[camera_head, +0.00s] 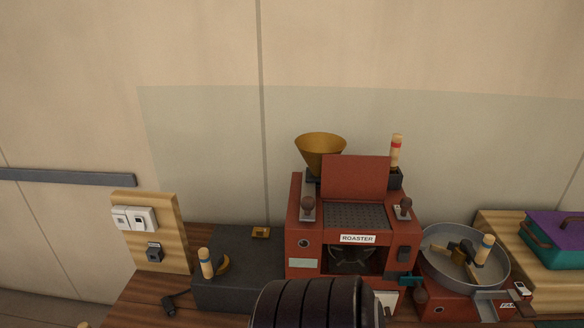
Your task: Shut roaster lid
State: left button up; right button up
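The red roaster (305,231), labelled "ROASTER", stands on the counter in the middle of the head view. Its red lid (355,178) is open and stands tilted up at the back of the top. In front of the lid lies a dark grated opening (357,215). A dark round knob stands on each side of it. Neither of my grippers shows. A black ribbed part of my own body covers the lower front of the roaster.
A gold funnel (320,150) rises behind the lid at left. A round grey pan (432,265) stands at right, beside a teal box (553,246) with a purple top. A dark grey block (237,275) and a wooden switch board (170,222) are at left.

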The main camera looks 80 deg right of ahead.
aim_at(344, 177)
jog(key=z, duration=3)
jog(key=k+l+u, duration=0.3)
jog(key=k, duration=0.2)
jog(key=k+u, duration=0.3)
jog(key=k, duration=0.15)
